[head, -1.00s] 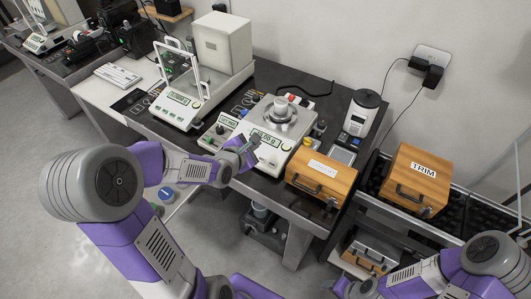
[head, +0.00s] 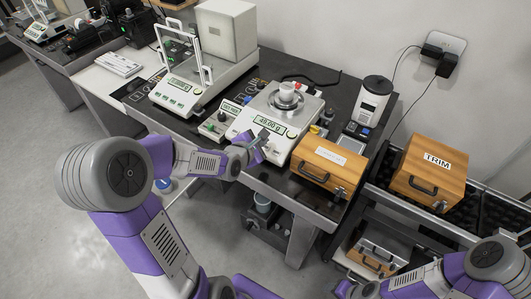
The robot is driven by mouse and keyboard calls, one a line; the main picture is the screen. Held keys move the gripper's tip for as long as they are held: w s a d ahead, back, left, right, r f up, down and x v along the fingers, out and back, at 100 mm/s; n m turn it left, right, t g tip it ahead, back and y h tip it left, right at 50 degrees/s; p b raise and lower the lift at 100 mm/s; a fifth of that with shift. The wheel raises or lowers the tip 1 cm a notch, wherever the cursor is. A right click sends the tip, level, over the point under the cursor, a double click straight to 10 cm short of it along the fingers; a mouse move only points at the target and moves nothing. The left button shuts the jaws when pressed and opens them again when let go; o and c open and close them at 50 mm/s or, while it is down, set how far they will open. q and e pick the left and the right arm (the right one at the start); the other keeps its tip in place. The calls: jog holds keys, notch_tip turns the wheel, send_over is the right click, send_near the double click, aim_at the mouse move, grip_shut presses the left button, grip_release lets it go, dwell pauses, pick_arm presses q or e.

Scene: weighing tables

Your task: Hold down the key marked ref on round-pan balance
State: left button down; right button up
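The round-pan balance (head: 290,134) stands near the front edge of the dark-topped table in the middle of the head view. A white cup-like object (head: 286,93) sits on its round metal pan. Its lit green display (head: 268,124) appears to read about -49.00 g. My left gripper (head: 261,138) is at the front panel, just below the display, and hides part of the keys. I cannot read a ref mark, nor tell whether the fingertips touch a key. The finger gap is too small to judge. My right gripper (head: 343,288) is low at the bottom edge, away from the balance, its fingers unclear.
A glass-shielded balance (head: 178,97) and a small control box (head: 218,121) stand left of the round-pan balance. A wooden case (head: 328,160) is close on its right, with a white-and-black device (head: 371,100) behind. A wooden TRIM box (head: 430,172) stands farther right.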

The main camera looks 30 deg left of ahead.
pick_arm(q)
jog(key=shift+w+f+b, duration=0.25)
jog(key=shift+f+b, duration=0.1)
jog(key=shift+f, duration=0.45)
jog(key=shift+f, duration=0.15)
dwell(1.3)
jog(key=shift+w+f+b, duration=0.1)
jog(key=shift+f+b, duration=0.15)
jog(key=shift+b, duration=0.05)
jog(key=shift+w+f+b, duration=0.1)
jog(key=shift+f+b, duration=0.2)
jog(key=shift+f, duration=0.1)
dwell(1.6)
dwell(1.6)
jog(key=shift+s+r+p, duration=0.25)
jog(key=shift+r+p, duration=0.45)
jog(key=shift+r, duration=0.1)
jog(key=r+p, duration=0.2)
jog(key=s+r+p, duration=0.1)
jog(key=r+p, duration=0.1)
jog(key=r, duration=0.1)
jog(key=shift+s+p, duration=0.2)
jog(key=shift+p, duration=0.2)
